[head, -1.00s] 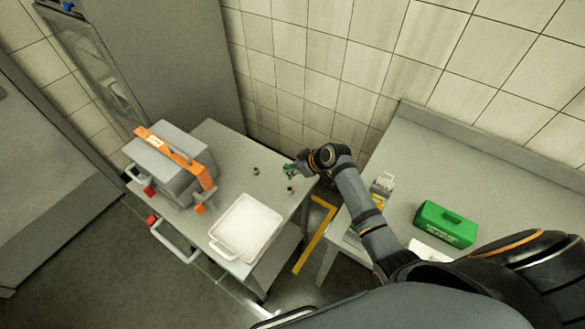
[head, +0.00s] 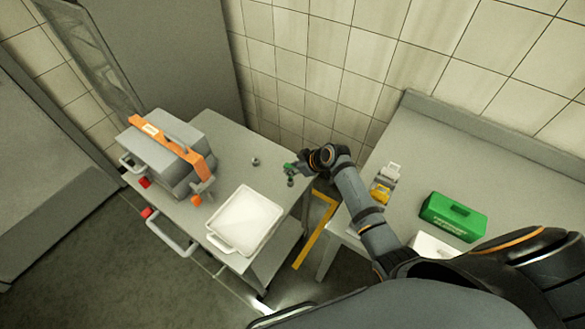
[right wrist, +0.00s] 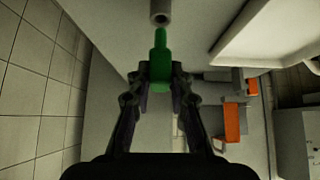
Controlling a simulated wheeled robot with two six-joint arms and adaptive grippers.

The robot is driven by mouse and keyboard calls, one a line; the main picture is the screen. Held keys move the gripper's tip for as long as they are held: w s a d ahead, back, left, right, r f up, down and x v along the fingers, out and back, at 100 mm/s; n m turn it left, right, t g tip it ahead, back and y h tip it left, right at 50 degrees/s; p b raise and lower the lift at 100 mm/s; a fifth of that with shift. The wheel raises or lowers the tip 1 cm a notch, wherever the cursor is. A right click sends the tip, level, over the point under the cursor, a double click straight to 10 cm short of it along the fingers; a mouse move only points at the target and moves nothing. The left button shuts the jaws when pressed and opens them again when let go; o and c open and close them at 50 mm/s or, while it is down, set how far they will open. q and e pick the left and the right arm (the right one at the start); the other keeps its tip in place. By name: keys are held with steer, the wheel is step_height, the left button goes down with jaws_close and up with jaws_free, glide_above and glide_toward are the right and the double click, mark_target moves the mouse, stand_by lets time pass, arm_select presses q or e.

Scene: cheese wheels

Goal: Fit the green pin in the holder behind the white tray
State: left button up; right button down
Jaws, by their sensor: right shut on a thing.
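The green pin (right wrist: 160,62) is held between the fingertips of my right gripper (right wrist: 160,72), which is shut on it. In the right wrist view its narrow end points at a round grey holder (right wrist: 160,14), with a small gap seeming to remain between them. In the head view the pin (head: 289,167) shows at my right gripper (head: 294,169), just above the near holder (head: 290,183). Another holder (head: 255,161) stands farther back on the grey cart (head: 226,134). The white tray (head: 244,220) lies in front of both holders. My left gripper is not in view.
A grey case with an orange strap (head: 170,150) stands on the cart's left. A bench on the right carries a green box (head: 453,216) and a small yellow-and-grey item (head: 381,190). A tiled wall (head: 300,70) rises behind. The cart top between tray and back edge is mostly clear.

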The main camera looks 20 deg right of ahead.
steer(key=shift+p, duration=0.35)
stand_by(1.0)
steer(key=shift+f+b, duration=1.65)
steer(key=shift+f, duration=0.4)
steer(key=c, duration=1.1)
jaws_free()
steer(key=shift+c, duration=0.2)
steer(key=v, duration=1.2)
steer(key=shift+r, duration=0.1)
